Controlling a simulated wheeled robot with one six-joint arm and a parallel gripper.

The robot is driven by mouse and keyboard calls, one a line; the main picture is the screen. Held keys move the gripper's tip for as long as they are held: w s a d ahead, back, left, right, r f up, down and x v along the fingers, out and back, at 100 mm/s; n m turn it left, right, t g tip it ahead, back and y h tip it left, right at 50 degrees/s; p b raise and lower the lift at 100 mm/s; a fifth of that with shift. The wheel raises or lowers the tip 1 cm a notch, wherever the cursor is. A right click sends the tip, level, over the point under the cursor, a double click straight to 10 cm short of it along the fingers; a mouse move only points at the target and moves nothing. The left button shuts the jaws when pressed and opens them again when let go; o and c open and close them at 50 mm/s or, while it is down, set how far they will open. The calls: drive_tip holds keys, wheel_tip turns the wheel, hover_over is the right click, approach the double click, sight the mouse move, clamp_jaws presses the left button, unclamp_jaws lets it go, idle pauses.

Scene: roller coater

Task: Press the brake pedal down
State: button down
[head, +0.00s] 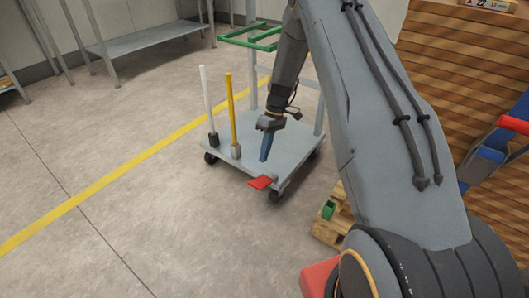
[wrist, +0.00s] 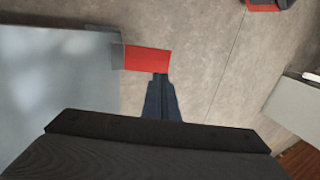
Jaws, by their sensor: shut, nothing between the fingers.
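The brake pedal is a flat red plate (head: 261,183) at the front edge of a grey wheeled cart (head: 292,158). In the wrist view the red pedal (wrist: 147,60) sticks out from the cart's edge on a grey bracket. My gripper (head: 264,158) points down over the cart near the pedal, its blue fingers together and empty. In the wrist view the fingertips (wrist: 161,78) overlap the pedal's lower edge in the picture. I cannot tell whether they touch it.
A white lever (head: 205,95) and a yellow lever (head: 231,108) stand upright on the cart's left side. A green frame (head: 250,38) is at its back. A wooden pallet (head: 328,230) lies at right. The floor in front and left is clear.

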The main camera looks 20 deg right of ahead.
sight(258, 184)
drive_tip(key=b+x, duration=0.3)
drive_tip(key=x, duration=0.6)
drive_tip(key=shift+f, duration=0.35)
drive_tip(key=shift+a, duration=0.2)
drive_tip(key=shift+s+d, duration=0.15)
drive_tip(key=shift+d, duration=0.05)
